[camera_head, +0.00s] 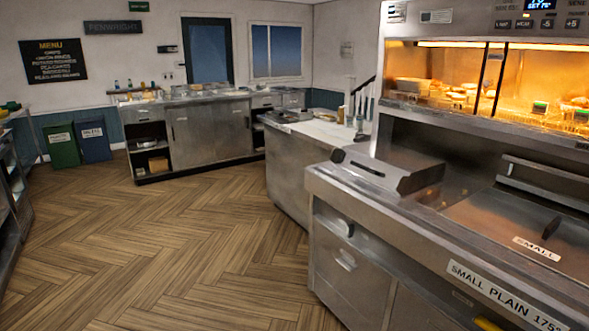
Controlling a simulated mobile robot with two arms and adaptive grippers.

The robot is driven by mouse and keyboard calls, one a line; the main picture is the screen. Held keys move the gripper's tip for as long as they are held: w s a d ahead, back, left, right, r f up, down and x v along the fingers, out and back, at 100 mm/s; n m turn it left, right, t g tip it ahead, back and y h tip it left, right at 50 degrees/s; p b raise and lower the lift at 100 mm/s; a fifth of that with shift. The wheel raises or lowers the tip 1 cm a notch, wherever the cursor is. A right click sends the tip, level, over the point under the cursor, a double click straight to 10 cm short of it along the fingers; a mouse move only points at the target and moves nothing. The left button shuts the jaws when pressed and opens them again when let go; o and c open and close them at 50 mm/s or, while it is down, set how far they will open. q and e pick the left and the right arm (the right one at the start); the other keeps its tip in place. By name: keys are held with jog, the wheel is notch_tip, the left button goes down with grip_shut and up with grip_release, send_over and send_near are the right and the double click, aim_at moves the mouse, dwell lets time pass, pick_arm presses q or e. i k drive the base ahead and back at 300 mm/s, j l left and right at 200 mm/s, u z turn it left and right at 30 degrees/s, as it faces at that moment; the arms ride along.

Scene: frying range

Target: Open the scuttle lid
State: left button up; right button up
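A steel frying range fills the right side. On the left end of its top is a low, sloped steel cover (388,172) with a dark slot or handle along its upper face; it looks shut. No label marks it as the scuttle lid, so I cannot be certain that it is. To its right, a flat steel lid (520,232) with a dark handle and a "SMALL" label lies closed. Neither of my grippers is in view.
A lit food cabinet (485,85) stands above the range. The range front (355,270) has a small handle. A white-topped counter (320,128) stands beyond. Bins (93,141) stand at the far left. The wooden floor (190,235) left of the range is clear.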

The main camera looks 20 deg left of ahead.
aim_at(400, 171)
jog(key=u, duration=0.2)
jog(key=i+l+z, duration=0.15)
jog(key=i, duration=0.3)
jog(key=i+l+z, duration=0.2)
jog(key=i, duration=0.25)
jog(key=j, duration=0.1)
